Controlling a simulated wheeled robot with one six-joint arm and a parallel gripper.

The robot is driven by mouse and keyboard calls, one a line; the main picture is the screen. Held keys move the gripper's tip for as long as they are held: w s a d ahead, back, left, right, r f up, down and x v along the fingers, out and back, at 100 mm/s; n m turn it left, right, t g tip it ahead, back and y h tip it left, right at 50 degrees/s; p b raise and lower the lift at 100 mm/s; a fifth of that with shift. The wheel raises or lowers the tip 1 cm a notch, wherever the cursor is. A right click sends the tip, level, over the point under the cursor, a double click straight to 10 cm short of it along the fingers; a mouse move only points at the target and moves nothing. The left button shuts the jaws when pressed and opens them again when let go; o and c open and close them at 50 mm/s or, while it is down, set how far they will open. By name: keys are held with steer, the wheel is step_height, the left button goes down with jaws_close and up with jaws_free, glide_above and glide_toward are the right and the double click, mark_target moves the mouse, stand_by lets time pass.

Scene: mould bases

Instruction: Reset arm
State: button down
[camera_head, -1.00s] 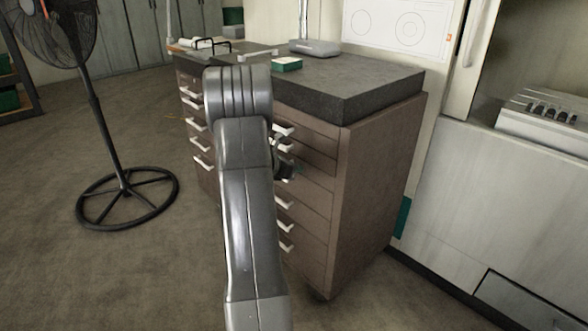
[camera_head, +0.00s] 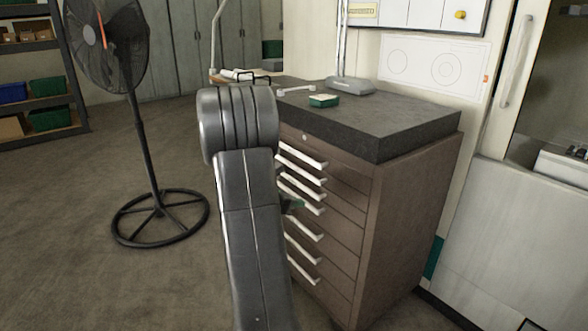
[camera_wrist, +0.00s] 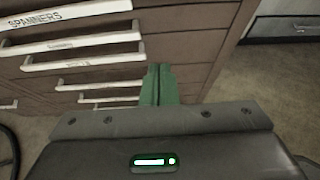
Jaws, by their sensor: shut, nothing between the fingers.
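My gripper (camera_wrist: 159,85) shows in the wrist view as two green fingers pressed together, with nothing between them. It points at the front of a brown drawer cabinet (camera_head: 405,215) with white bar handles. One drawer label in the wrist view reads SPANNERS. In the head view my arm stands in front of the cabinet's left part, and only a bit of the gripper (camera_head: 296,205) shows beside it, near the drawer handles. Whether the fingers touch the cabinet I cannot tell. All the drawers I can see look shut.
A black standing fan (camera_head: 160,218) is on the floor at left, close to my arm. A green box (camera_head: 324,101) and a grey case (camera_head: 350,86) lie on the dark worktop (camera_head: 400,122). Shelves (camera_head: 45,139) stand far left. Floor between fan and shelves is clear.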

steer(key=shift+d, duration=0.1)
steer(key=b, duration=0.2)
glide_toward(334, 203)
step_height(334, 203, down, 3)
steer(key=w+d, duration=0.2)
steer(key=d, duration=0.1)
steer(key=shift+w+d+p, duration=0.3)
steer(key=shift+p, duration=0.05)
steer(key=shift+w+d, duration=0.3)
steer(key=shift+d, duration=0.05)
steer(key=shift+s+r, duration=0.1)
